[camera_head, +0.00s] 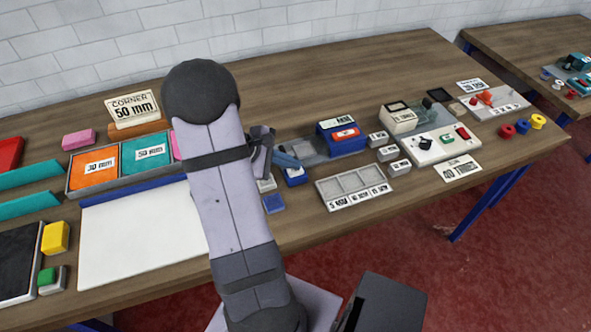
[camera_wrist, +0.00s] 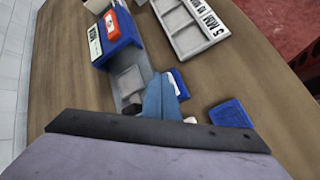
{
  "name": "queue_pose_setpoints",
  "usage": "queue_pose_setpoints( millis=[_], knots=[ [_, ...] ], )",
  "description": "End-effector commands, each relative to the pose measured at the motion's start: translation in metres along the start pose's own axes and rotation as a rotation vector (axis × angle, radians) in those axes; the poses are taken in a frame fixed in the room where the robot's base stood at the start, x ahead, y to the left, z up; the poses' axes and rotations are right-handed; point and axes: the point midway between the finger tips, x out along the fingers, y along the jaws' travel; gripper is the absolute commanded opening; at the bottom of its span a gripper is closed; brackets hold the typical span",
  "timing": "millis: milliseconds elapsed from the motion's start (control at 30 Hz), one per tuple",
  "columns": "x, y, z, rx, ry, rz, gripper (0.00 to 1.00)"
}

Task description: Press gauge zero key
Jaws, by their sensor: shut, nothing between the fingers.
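A blue boxy device (camera_head: 342,135) with a red label and a white label stands on a grey plate right of my gripper (camera_head: 297,164). In the wrist view this device (camera_wrist: 120,48) is at upper left. My gripper (camera_wrist: 160,80) is shut and empty, its blue fingers over or near the plate's near end. A small blue-and-white block (camera_head: 294,176) sits just below the fingertips in the head view; the fingers partly hide it in the wrist view. Contact cannot be told. No marking reads clearly as a zero key, so I cannot tell which part is it.
A flat blue block (camera_head: 273,203) lies near the table's front edge. A grey sectioned tray (camera_head: 355,188) with labels stands to the right. A white panel (camera_head: 436,146) with small parts lies farther right. Left are a white sheet (camera_head: 140,232) and orange and teal bins (camera_head: 97,169).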

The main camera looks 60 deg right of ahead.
Motion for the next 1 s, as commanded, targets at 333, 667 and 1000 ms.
queue_pose_setpoints(
  millis=[333,667,1000],
  knots=[
    [0.0024,-0.0017,-0.0018,0.000,0.000,0.000,0.00],
    [0.0047,-0.0034,-0.0034,0.000,0.000,0.000,0.00],
    [0.0059,-0.0044,-0.0043,0.000,0.000,0.000,0.00]
  ],
)
